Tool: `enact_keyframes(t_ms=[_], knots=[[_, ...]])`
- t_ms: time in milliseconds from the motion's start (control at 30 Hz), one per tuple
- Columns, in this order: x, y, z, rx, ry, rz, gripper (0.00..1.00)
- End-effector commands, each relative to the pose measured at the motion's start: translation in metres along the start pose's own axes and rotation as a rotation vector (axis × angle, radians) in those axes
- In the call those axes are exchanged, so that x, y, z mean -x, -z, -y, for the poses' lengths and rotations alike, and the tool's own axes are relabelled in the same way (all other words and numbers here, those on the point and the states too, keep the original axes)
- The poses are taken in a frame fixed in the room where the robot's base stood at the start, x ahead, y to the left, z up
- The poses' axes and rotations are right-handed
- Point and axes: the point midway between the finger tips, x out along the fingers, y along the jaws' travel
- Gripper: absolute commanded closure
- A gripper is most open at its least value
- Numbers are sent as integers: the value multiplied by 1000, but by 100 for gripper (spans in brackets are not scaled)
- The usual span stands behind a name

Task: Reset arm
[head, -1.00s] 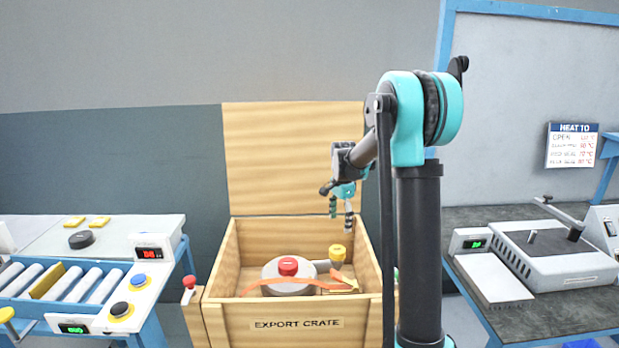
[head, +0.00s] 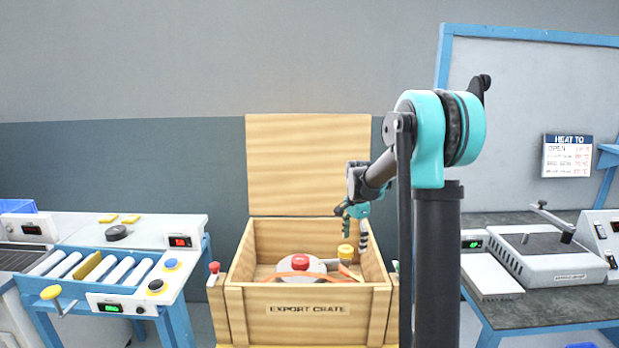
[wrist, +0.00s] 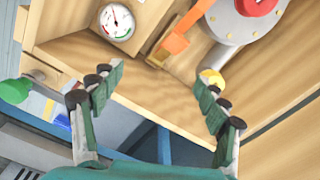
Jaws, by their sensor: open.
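My gripper (head: 354,228) hangs above the right part of the open wooden export crate (head: 308,309) in the head view. Its fingers are spread, and in the wrist view my gripper (wrist: 160,100) has nothing between its fingertips. My arm is bent, reaching forward and down over the crate. Inside the crate lies a grey round body with a red cap (head: 300,262), an orange strap, and a yellow-topped part (head: 345,252) just below my gripper. The wrist view also shows a dial gauge (wrist: 117,22) in the crate.
A roller conveyor bench (head: 100,268) with buttons stands at left. At right, a dark bench (head: 560,300) holds a grey heating machine (head: 555,262). The crate's lid (head: 308,165) stands upright behind it. A green knob (wrist: 15,90) shows beside the crate in the wrist view.

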Motion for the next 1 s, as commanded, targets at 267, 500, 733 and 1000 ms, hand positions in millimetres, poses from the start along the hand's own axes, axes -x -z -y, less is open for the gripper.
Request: enact_keyframes(t_ms=[267,500,733,1000], knots=[[4,-7,-27,99,29,-13,25],[6,-17,-67,248,69,-37,25],[0,-38,-137,499,130,-96,25],[-26,-69,-230,840,186,-204,25]])
